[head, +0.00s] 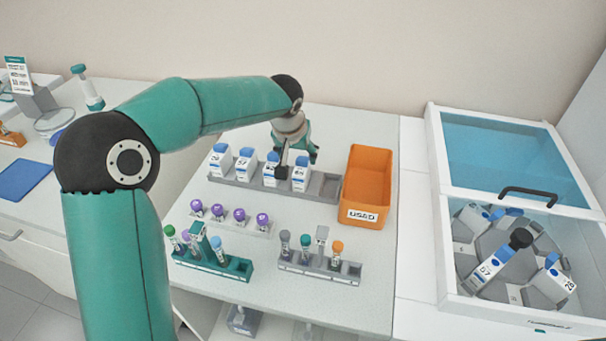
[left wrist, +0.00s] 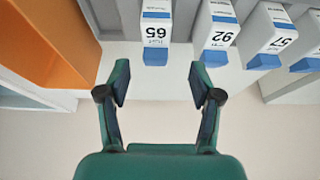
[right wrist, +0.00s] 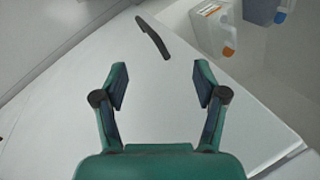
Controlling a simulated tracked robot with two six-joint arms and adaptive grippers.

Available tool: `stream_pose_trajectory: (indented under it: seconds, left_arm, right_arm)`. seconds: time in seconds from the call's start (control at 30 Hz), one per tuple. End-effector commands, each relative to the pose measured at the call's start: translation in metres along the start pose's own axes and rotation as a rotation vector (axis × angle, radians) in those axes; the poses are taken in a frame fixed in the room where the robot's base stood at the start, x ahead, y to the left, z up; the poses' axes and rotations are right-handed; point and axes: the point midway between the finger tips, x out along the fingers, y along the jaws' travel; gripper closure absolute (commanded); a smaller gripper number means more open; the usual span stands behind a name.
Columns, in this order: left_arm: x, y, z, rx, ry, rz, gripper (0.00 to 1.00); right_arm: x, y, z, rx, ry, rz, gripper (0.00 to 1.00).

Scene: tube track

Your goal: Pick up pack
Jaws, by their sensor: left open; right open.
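Several white packs with blue ends stand in a row in a grey tray (head: 325,187). The rightmost pack (head: 300,177) is numbered 65 in the left wrist view (left wrist: 156,32); pack 92 (left wrist: 217,40) and pack 57 (left wrist: 269,42) stand beside it. My left gripper (head: 296,150) is over the right part of the row, partly covering the packs behind its wrist. In the left wrist view it is open and empty (left wrist: 159,82), with pack 65 just beyond the gap between its fingertips. My right gripper (right wrist: 159,85) is open and empty above a pale surface; it is outside the head view.
An orange bin marked USED (head: 368,185) stands right of the tray. Tube racks (head: 212,262) (head: 320,268) fill the table's front. At right, a white case (head: 445,215) with a blue clear lid (head: 500,160) and black handle (head: 528,195) holds more packs.

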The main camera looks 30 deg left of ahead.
Motion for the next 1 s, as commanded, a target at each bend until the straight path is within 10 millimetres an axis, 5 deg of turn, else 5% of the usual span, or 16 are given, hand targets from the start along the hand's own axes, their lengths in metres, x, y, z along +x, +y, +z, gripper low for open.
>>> stream_pose_trajectory:
  seconds: [0.67,0.93,1.0]
  left_arm:
    - [0.07,0.006,-0.001,-0.001,-0.001,0.0,0.35]
    - [0.075,0.006,-0.001,-0.001,0.002,0.0,0.35]
    - [0.075,0.006,-0.001,-0.001,0.002,0.0,0.44]
  right_arm:
    - [-0.021,-0.007,0.0,0.0,0.001,0.0,0.29]
    - [-0.02,-0.007,0.0,0.0,0.0,0.0,0.29]
    - [-0.02,-0.007,0.0,0.0,0.0,0.0,0.29]
